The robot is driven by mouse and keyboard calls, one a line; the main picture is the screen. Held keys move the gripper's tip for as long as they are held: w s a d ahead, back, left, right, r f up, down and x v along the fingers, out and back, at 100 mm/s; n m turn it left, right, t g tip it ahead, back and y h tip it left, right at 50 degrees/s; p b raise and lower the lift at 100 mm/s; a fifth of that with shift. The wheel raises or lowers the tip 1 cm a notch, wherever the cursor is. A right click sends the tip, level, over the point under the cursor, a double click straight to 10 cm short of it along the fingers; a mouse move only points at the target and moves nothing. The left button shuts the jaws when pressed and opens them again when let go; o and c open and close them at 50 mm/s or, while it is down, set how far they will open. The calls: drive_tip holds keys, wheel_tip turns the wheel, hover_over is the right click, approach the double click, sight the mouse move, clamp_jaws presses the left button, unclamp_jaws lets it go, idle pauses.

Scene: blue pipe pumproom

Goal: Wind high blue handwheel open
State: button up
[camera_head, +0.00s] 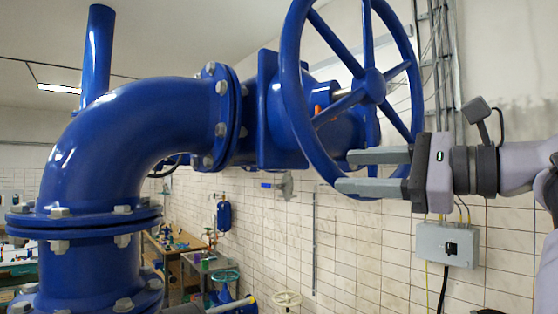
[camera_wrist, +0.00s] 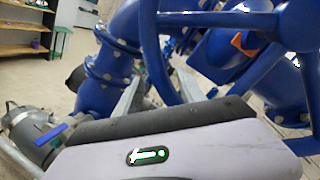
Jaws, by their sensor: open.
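The high blue handwheel (camera_head: 371,85) stands upright in the upper right of the head view, with a round rim, several spokes and a central hub. My gripper (camera_head: 344,172) comes in from the right. Its two grey fingers are apart and point left, overlapping the wheel's lower rim in the picture. I cannot tell whether the rim lies between the fingers or whether they touch it. In the wrist view, the wheel's rim and spokes (camera_wrist: 152,55) cross close above my gripper's body.
A large blue pipe elbow (camera_head: 135,125) with bolted flanges fills the left. A grey switch box (camera_head: 446,245) hangs on the tiled wall below my gripper. A small orange part (camera_wrist: 242,43) shows behind the wheel.

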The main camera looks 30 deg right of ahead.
drive_tip(key=p+x, duration=0.1)
drive_tip(key=x, duration=0.6)
drive_tip(key=shift+w+p, duration=0.3)
drive_tip(key=shift+w, duration=0.1)
clamp_jaws()
drive_tip(key=shift+f, duration=0.1)
idle(0.7)
